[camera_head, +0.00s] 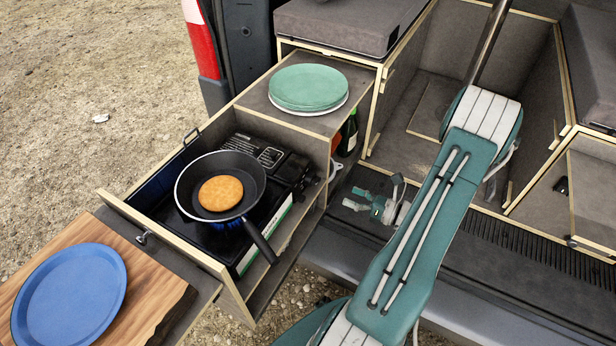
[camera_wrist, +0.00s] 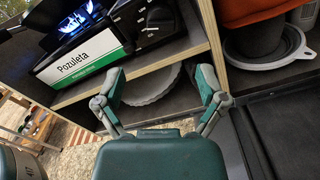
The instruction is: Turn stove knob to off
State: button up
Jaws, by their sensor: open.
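The black camping stove (camera_head: 264,153) sits in the pulled-out wooden drawer, with a frying pan (camera_head: 185,190) on it. In the wrist view, the stove's white and green "Pozuleta" side (camera_wrist: 82,65) faces me, and a blue flame (camera_wrist: 72,22) burns at upper left. The stove knob (camera_wrist: 148,28) is on the black panel at top centre; its exact setting is too small to read. My gripper (camera_head: 356,198) is open and empty, right of the drawer in the head view. In the wrist view, my gripper's fingers (camera_wrist: 160,82) are spread below the knob, apart from it.
An orange-brown patty (camera_head: 221,193) lies in the pan, whose handle (camera_head: 261,242) points towards lower right. A blue plate (camera_head: 70,295) lies on a wooden board. A shelf edge (camera_wrist: 180,52) runs below the stove.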

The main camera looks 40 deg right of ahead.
aim_at(318, 182)
jog(key=x, duration=1)
jog(key=shift+w+f, duration=0.1)
jog(key=shift+w, duration=0.25)
jog(key=c, duration=1.1)
